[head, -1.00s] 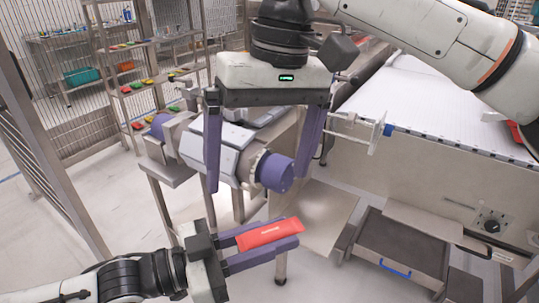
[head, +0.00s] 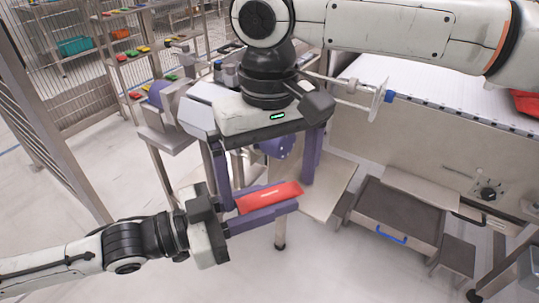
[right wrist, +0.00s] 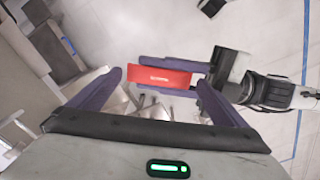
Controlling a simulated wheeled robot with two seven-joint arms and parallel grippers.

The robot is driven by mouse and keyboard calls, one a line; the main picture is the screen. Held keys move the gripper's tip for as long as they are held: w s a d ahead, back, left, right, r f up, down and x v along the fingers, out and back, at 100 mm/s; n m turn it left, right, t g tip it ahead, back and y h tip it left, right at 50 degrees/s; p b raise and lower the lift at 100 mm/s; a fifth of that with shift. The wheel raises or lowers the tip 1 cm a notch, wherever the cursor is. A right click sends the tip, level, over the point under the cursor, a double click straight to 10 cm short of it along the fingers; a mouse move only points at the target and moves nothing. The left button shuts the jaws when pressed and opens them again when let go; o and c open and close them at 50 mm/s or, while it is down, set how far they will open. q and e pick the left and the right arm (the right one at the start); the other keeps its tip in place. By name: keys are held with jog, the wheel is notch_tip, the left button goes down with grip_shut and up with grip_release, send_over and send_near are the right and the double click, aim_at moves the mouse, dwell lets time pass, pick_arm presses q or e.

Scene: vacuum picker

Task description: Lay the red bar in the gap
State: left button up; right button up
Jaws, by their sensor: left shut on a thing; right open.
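The red bar (head: 268,197) has pale lettering on top and lies between the purple fingers of my left gripper (head: 262,208), which is shut on it. In the right wrist view the bar (right wrist: 160,78) lies across the space between the fingers of my right gripper (right wrist: 160,84). My right gripper (head: 267,190) is open, pointing down, with one finger near each end of the bar; I cannot tell whether they touch it. Left gripper fingers (right wrist: 170,62) run along the bar's long sides in the wrist view. I cannot make out the gap.
A rack (head: 111,57) with small red, yellow and green pieces stands at the back left. A machine with a purple roller (head: 275,147) is behind my right gripper. A white conveyor (head: 430,95) is at right, above a drawer with a blue handle (head: 393,237).

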jog(key=shift+f, duration=0.55)
jog(key=c, duration=1)
pick_arm(q)
jog(key=o, duration=1.1)
pick_arm(e)
jog(key=shift+c, duration=1.1)
pick_arm(q)
jog(key=shift+a, duration=0.1)
